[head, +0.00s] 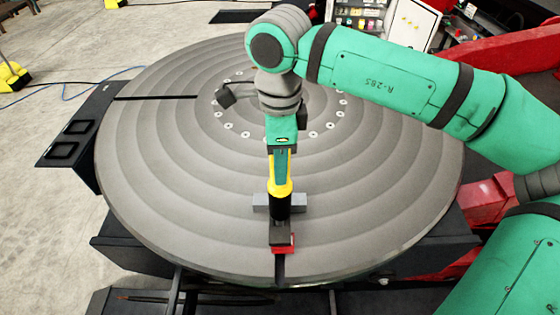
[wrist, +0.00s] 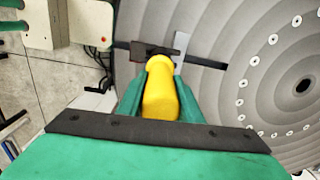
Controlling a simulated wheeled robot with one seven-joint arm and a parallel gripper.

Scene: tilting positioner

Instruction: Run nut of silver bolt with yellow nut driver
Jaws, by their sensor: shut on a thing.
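The yellow nut driver (head: 281,188) is held upright in my gripper (head: 281,170), with its black lower end pointing down at the turntable. The driver's yellow body also shows between the green fingers in the wrist view (wrist: 160,92). Its lower end overlaps a grey bar (head: 260,200) and a dark block with a red base (head: 281,243) near the front of the disc. I cannot tell whether the driver touches anything below. No silver bolt or nut can be made out; the driver may hide it.
The large round grey turntable (head: 170,160) has ring grooves, radial slots and a ring of pale holes around its centre. Dark frame parts (head: 75,135) stick out at the left. A red structure (head: 520,65) stands at the right. Most of the disc is clear.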

